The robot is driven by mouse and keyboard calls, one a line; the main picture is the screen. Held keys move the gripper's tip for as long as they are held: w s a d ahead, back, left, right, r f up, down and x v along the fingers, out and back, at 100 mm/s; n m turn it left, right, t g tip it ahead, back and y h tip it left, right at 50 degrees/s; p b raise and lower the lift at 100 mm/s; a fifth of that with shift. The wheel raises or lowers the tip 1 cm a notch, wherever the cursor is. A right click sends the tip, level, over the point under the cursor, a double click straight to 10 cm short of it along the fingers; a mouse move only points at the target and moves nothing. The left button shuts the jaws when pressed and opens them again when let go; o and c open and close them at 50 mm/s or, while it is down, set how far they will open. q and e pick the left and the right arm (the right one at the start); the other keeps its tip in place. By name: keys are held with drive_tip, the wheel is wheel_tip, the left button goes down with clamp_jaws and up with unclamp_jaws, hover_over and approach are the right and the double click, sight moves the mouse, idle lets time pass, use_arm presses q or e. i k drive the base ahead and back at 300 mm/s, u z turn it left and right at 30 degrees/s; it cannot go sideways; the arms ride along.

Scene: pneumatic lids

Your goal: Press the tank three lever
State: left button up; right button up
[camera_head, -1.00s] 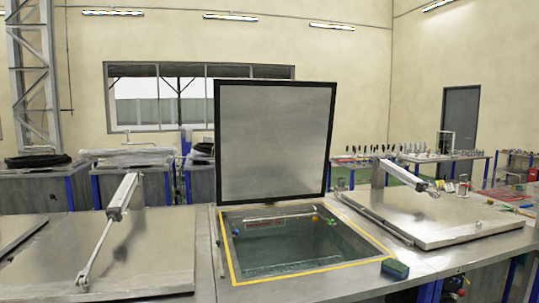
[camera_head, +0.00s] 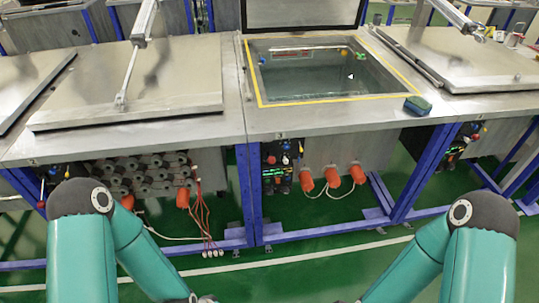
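The open tank (camera_head: 330,76) with a yellow-edged opening is in the middle of the bench, its lid (camera_head: 302,12) raised behind it. Below its front edge, a dark control panel (camera_head: 277,168) carries small red and blue parts; its lever is too small to make out clearly. A small label on the bench edge above that panel may read 3. Similar panels show at the left (camera_head: 70,176) and right (camera_head: 462,142), under the neighbouring closed tanks. My two teal arms come up from the bottom and bend inward; both grippers are below the frame.
Closed metal lids with pneumatic cylinders lie on the left tank (camera_head: 140,80) and right tank (camera_head: 470,55). A blue-green sponge-like block (camera_head: 417,105) sits on the bench edge. Blue legs (camera_head: 247,195) and orange fittings (camera_head: 332,177) are below. The green floor in front is clear.

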sight(271, 160)
drive_tip(key=u, duration=0.05)
drive_tip(key=k, duration=0.65)
drive_tip(key=z, duration=0.3)
drive_tip(key=i, duration=0.7)
drive_tip(key=z, duration=0.65)
drive_tip(key=i, duration=1.35)
drive_tip(key=u, duration=0.85)
